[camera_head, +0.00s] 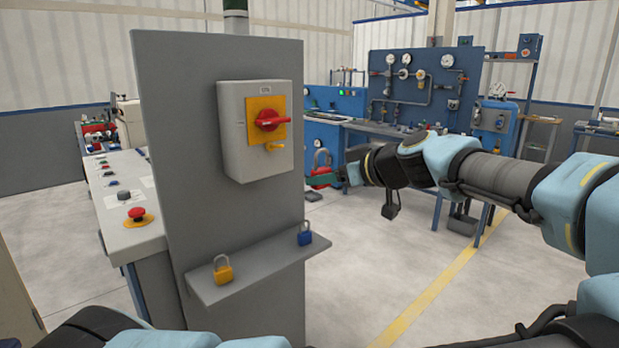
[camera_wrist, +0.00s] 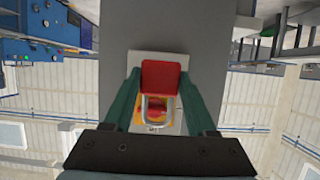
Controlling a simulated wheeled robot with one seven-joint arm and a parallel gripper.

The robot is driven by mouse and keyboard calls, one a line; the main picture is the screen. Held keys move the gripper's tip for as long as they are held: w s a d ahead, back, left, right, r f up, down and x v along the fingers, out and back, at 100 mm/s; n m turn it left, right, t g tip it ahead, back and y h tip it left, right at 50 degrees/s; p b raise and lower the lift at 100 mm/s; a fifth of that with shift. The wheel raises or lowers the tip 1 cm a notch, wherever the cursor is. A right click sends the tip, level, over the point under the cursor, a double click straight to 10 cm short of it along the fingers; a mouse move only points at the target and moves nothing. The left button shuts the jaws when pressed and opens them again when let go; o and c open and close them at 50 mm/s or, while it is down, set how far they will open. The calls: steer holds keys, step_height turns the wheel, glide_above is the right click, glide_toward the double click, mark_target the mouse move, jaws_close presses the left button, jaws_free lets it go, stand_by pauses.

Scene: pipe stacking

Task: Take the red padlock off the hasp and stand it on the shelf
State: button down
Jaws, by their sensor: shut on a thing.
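The red padlock (camera_head: 321,178) is upright, with its grey shackle on top, just right of the grey panel's edge in the head view. My gripper (camera_head: 337,178) is shut on its body. In the wrist view my gripper's green fingers (camera_wrist: 159,92) flank the red padlock (camera_wrist: 160,76), and its shackle overlaps the switch plate behind. The yellow hasp (camera_head: 274,146) sits under the red switch handle (camera_head: 270,120). The padlock is off the hasp, apart from it in the head view. The grey shelf (camera_head: 260,265) juts from the panel lower down.
A yellow padlock (camera_head: 223,271) stands at the shelf's left end and a blue padlock (camera_head: 305,235) at its right end. The shelf between them is bare. The grey switch box (camera_head: 235,150) projects from the panel above. Open floor lies right of the panel.

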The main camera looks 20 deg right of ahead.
steer(key=shift+s+d, duration=0.25)
steer(key=shift+s, duration=0.25)
steer(key=shift+f, duration=0.2)
steer(key=shift+s+d+r+p, duration=0.1)
steer(key=shift+r+p, duration=0.1)
steer(key=shift+p, duration=0.5)
steer(key=shift+s+d+p, duration=0.45)
steer(key=shift+p, duration=2.5)
steer(key=shift+s+p, duration=0.55)
steer(key=shift+p, duration=2.65)
steer(key=shift+s+f, duration=0.25)
steer(key=shift+s, duration=0.2)
steer(key=shift+s+d+r, duration=0.1)
steer(key=shift+s+d, duration=0.45)
steer(key=shift+s, duration=0.4)
steer(key=shift+s+d, duration=0.5)
steer(key=shift+s, duration=0.4)
